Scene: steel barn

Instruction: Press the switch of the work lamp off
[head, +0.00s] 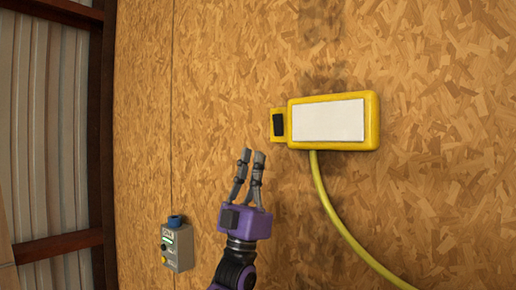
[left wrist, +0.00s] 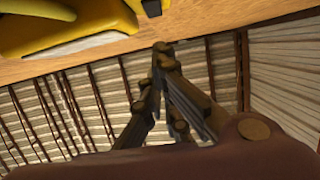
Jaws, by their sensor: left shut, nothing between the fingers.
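The yellow work lamp (head: 371,122) is fixed on the wooden wall, with a pale rectangular panel and a yellow cable running down from it. Its black switch (head: 278,125) sits in a small yellow housing on the lamp's left side. My left gripper (head: 253,153) is below and left of the switch, fingers pointing up, apart from it; it is shut and empty. In the left wrist view the fingertips (left wrist: 163,50) show under the yellow lamp (left wrist: 60,28), and part of the black switch (left wrist: 151,8) shows at the top edge. My right gripper is not in view.
A grey box (head: 178,248) with a blue top and small buttons is on the wall at lower left, left of my left arm. The cable (head: 335,220) curves to the lower right. The wall around the lamp is otherwise bare.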

